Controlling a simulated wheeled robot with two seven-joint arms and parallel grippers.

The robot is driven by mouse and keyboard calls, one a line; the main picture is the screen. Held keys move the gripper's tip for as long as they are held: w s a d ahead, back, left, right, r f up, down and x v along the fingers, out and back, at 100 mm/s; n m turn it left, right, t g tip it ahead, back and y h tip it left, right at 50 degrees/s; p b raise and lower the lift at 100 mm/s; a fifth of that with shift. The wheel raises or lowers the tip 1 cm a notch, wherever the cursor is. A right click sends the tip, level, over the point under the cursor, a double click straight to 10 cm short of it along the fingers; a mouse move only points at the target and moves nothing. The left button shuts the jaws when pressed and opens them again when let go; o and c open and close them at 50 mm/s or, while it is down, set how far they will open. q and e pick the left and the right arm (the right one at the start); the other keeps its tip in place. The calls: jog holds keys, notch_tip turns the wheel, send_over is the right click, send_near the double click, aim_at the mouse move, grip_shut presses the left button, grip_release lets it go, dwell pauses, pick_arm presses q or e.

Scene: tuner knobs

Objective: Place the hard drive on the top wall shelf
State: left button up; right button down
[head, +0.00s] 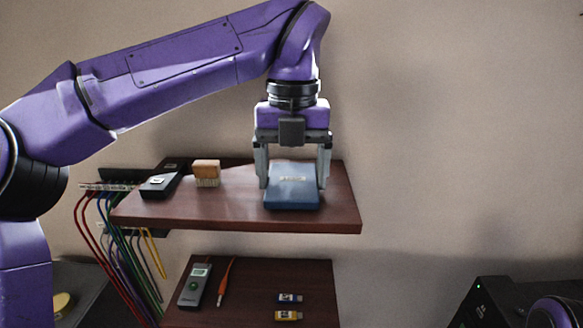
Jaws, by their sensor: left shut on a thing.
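The hard drive (292,192), a flat blue box with a small pale label, is at the right part of the top wall shelf (240,215), a dark reddish-brown board. My left gripper (292,180) points down from above and is shut on the hard drive, one finger at each side. The drive looks to be on or just above the board; the contact under it is hidden. My right gripper is not in view; a purple rounded part of mine shows at the bottom right corner.
A wooden-backed brush (206,173) and a black device (160,186) stand left on the top shelf. The lower shelf (255,283) holds a grey meter (195,286), an orange-tipped lead (226,280) and two small drives (289,299). Coloured cables (120,255) hang at left.

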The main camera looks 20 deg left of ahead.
aim_at(294, 177)
pick_arm(q)
jog(key=shift+w+a+f, duration=0.15)
jog(key=shift+w+f, duration=0.05)
jog(key=shift+w, duration=0.3)
jog(key=o, duration=1.1)
jog(key=shift+w, duration=0.15)
jog(key=shift+s+d+r, duration=0.2)
jog(key=shift+s, duration=0.2)
notch_tip(294, 177, up, 12)
jog(key=shift+w+a+f, duration=0.1)
